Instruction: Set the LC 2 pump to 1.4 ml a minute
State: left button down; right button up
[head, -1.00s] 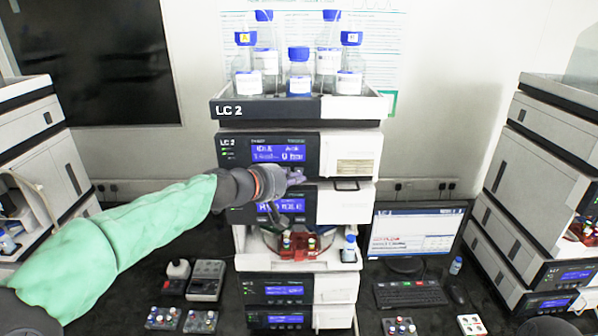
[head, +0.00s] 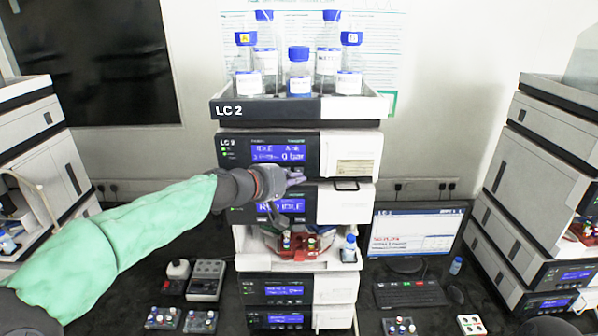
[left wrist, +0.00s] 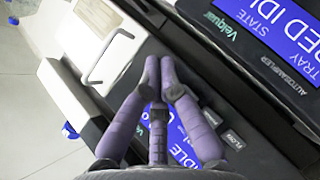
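The LC 2 pump is the top module (head: 235,178) of the middle stack, under the bottle tray. Its blue display (head: 278,152) appears to read IDLE and 0 bar; the small flow figure is too blurred to read. My left gripper (head: 296,177) is at the lower right of this dark front panel. In the left wrist view its purple fingers (left wrist: 160,68) have their tips together, with nothing seen between them. They cover part of the pump display. A key marked FLOW (left wrist: 232,140) lies right of the fingers, apart from the tips. My right gripper is not in view.
The autosampler display (left wrist: 270,25) shows beside the pump front. Blue-capped bottles (head: 299,72) stand in the top tray (head: 240,108). A monitor (head: 415,235) and keyboard (head: 410,294) stand right of the stack. Other stacks stand at both sides.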

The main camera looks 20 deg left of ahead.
pick_arm(q)
jog(key=shift+w, duration=0.1)
dwell(0.3)
jog(key=shift+w+a, duration=0.1)
jog(key=shift+w, duration=0.25)
jog(key=shift+w+a, duration=0.1)
jog(key=shift+w, duration=0.2)
dwell(0.8)
dwell(0.3)
jog(key=shift+s+d+b, duration=0.2)
jog(key=shift+s+b, duration=0.2)
jog(key=shift+s, duration=0.4)
jog(key=shift+s+d, duration=0.25)
jog(key=shift+s, duration=0.55)
jog(key=shift+s+d, duration=0.2)
jog(key=shift+s, duration=0.6)
jog(key=shift+s+d, duration=0.25)
jog(key=shift+s, duration=0.55)
